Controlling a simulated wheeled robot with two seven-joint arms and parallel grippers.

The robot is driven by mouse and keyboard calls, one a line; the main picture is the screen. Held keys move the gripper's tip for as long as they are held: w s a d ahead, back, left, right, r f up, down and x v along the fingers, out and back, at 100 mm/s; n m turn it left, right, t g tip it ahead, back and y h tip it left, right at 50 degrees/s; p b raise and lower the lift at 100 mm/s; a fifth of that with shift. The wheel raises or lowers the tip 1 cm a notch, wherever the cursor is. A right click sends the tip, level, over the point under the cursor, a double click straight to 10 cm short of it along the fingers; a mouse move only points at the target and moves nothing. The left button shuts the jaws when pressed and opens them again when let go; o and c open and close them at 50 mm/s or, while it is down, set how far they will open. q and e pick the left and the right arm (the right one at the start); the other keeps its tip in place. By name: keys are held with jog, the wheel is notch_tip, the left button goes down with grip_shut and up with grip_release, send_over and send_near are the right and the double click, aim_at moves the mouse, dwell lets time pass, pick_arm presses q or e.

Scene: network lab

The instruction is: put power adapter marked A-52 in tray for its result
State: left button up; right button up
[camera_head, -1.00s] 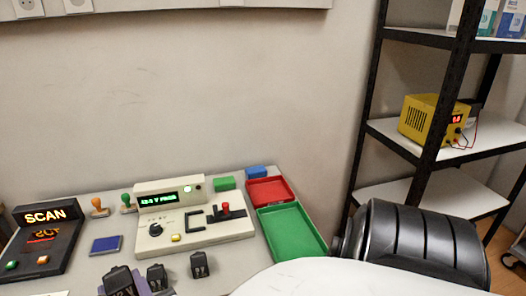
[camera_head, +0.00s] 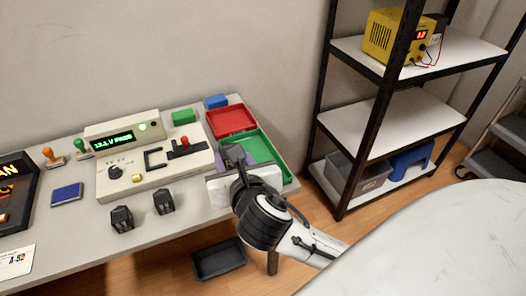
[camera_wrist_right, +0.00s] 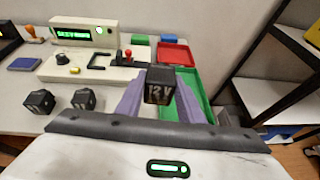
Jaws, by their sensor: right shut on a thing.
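My right gripper (camera_head: 235,158) is at the left edge of the green tray (camera_head: 273,156) in the head view. In the right wrist view its purple fingers are shut on a black power adapter (camera_wrist_right: 159,87) with a "12V" marking. The green tray (camera_wrist_right: 188,88) shows behind the held adapter. I cannot read A-52 on the adapter; a white card (camera_head: 17,262) reads A-52. The red tray (camera_head: 232,121) lies behind the green one. The tester (camera_head: 155,165) shows a green PASS reading and a lit green lamp. My left gripper is not in view.
Two other black adapters (camera_head: 121,219) (camera_head: 164,201) stand at the table's front. Stamps (camera_head: 53,157), a blue pad (camera_head: 67,194) and a scanner (camera_head: 14,195) are at left. A black shelf (camera_head: 345,130) stands to the right. A dark bin (camera_head: 218,262) lies below the table.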

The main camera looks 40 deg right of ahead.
jog(key=w+d+f+n+y, duration=0.1)
jog(key=w+d+f, duration=0.4)
jog(key=w+d, duration=0.55)
jog(key=f, duration=0.1)
jog(key=s+d+f, duration=0.1)
jog(key=f, duration=0.1)
jog(key=s+d+f+b, duration=0.1)
jog(key=f, duration=0.1)
jog(key=shift+f, duration=0.15)
jog(key=shift+t, duration=0.3)
jog(key=shift+f+b, duration=0.35)
jog(key=shift+f, duration=1.75)
jog(key=shift+f, duration=0.15)
jog(key=o, duration=1.3)
jog(key=shift+c, duration=0.2)
